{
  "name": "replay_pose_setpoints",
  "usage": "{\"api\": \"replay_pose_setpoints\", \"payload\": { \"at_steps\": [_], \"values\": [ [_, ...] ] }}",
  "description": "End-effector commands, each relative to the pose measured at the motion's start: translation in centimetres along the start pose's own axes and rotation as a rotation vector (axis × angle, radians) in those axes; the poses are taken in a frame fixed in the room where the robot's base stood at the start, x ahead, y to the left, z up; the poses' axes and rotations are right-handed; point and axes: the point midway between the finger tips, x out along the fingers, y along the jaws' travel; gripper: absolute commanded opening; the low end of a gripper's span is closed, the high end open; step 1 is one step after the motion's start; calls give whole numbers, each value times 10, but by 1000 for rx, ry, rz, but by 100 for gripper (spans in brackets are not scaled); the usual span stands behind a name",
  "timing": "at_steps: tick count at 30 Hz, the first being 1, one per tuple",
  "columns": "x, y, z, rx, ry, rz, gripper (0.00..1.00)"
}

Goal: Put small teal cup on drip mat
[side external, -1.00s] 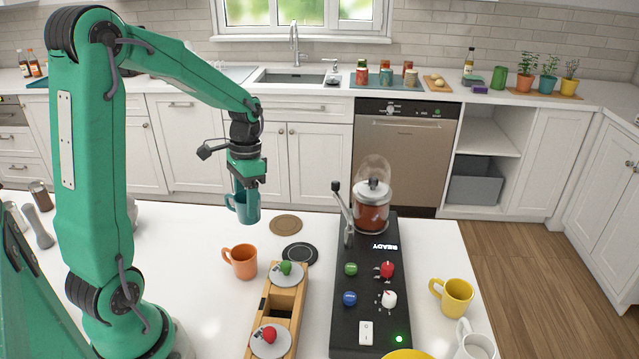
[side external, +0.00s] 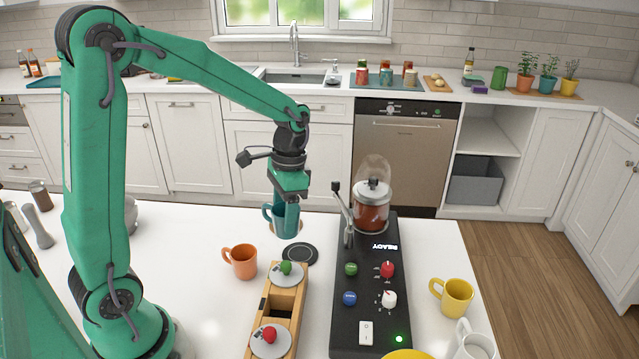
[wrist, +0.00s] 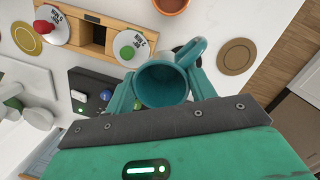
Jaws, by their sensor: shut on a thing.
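My gripper (side external: 289,201) is shut on the small teal cup (side external: 284,224) and holds it upright above the white counter. In the wrist view the fingers of my gripper (wrist: 161,88) sit on either side of the teal cup (wrist: 160,84), and its handle points up and right. A black round mat with a ring on it, which looks like the drip mat (side external: 300,255), lies flat on the counter, just below and slightly right of the cup in the side view. Nothing stands on it. In the wrist view the cup hides most of it.
A tan cork coaster (wrist: 237,57) lies behind the cup. An orange mug (side external: 243,262) stands left of the black mat. A wooden pod holder (side external: 283,303) is in front of it. The black machine panel (side external: 371,320) with its lever (side external: 344,212) is at right.

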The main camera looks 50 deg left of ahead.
Motion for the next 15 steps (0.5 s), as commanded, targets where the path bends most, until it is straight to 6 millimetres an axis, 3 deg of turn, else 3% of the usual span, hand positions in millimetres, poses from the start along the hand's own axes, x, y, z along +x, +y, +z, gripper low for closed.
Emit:
{"api": "replay_pose_setpoints", "payload": {
  "at_steps": [6, 15],
  "values": [
    [-5, 46, -17, 66, -4, -21, 29],
    [-7, 80, -24, 108, -8, -36, 29]
  ]
}}
